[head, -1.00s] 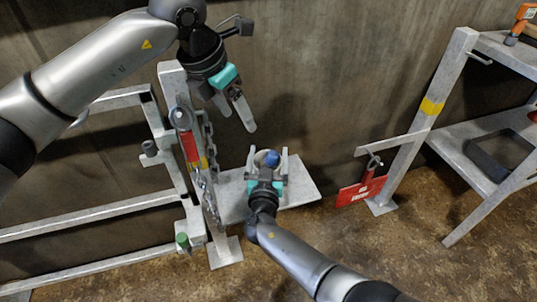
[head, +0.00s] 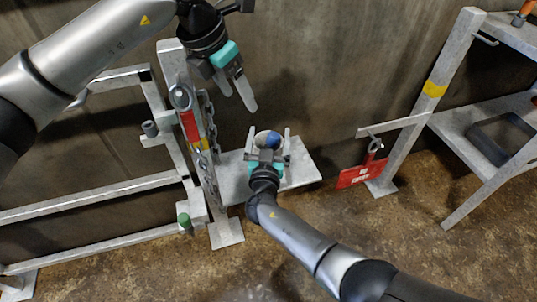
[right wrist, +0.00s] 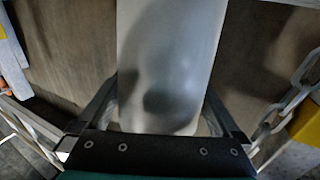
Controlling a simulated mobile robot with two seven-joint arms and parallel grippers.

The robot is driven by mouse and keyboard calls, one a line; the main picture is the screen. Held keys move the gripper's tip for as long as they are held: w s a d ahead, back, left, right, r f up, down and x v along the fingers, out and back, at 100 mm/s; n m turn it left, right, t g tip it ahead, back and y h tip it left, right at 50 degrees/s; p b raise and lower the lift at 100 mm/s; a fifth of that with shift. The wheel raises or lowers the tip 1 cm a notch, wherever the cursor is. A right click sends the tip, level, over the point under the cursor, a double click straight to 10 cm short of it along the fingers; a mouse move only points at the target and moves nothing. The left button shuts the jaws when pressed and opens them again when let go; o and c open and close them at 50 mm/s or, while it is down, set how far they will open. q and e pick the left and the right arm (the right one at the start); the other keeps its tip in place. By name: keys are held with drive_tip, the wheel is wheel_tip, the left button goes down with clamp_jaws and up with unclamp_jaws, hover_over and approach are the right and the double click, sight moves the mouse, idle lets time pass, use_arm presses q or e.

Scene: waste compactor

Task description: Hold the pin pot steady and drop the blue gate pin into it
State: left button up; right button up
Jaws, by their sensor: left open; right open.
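The pin pot (head: 262,137) is a small pale round pot over the grey plate in the head view. The blue gate pin (head: 273,141) shows as a rounded blue top at the pot's mouth; how deep it sits is hidden. My right gripper (head: 267,143) is open, with one finger on each side of the pot. Whether the fingers touch it cannot be told. In the right wrist view a pale smooth surface fills the space between the fingers. My left gripper (head: 236,90) is open and empty, above and to the left of the pot.
The grey plate (head: 300,171) is beside a post with a hanging chain (head: 206,150). A gate frame with a green-topped pin (head: 185,220) stands left. A red tag (head: 360,173) hangs on the right stand. Floor between is clear.

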drive_tip(key=s+a, duration=0.1)
drive_tip(key=s, duration=1.1)
